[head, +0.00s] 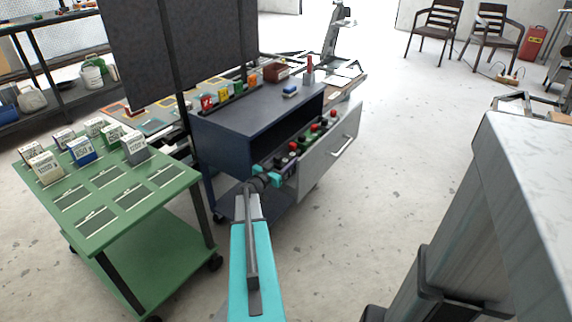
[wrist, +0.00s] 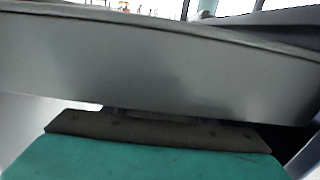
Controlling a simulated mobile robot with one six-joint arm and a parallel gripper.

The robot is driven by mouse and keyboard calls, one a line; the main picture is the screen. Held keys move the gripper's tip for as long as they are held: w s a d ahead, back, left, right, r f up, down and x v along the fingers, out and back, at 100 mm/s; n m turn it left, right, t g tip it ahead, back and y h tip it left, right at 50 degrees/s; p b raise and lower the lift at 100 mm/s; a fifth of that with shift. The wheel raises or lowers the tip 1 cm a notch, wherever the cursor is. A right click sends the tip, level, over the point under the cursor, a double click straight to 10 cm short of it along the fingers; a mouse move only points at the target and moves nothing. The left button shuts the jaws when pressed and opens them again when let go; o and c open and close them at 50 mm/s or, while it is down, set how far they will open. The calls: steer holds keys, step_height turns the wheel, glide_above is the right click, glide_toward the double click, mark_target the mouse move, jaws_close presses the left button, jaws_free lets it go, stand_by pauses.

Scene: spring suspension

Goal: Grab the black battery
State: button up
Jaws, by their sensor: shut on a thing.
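In the head view my gripper (head: 267,176) has teal fingertips at the left end of an open drawer (head: 325,155). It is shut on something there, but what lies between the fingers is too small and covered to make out. Several batteries (head: 301,141) with red, green and black parts stand in a row inside the drawer. Dark ones stand right beside my gripper. I cannot tell which one is the black battery. In the wrist view a broad grey panel (wrist: 150,65) fills the middle, and a teal part (wrist: 140,160) with a dark strip shows below it.
The drawer belongs to a dark blue cabinet (head: 232,130) with small items on top. A green cart (head: 125,210) with several boxes stands to the left. A pale-topped counter (head: 525,165) is close on the right. The floor between is clear.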

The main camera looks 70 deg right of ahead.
jaws_close()
steer(key=shift+r, duration=0.2)
steer(key=shift+r, duration=0.15)
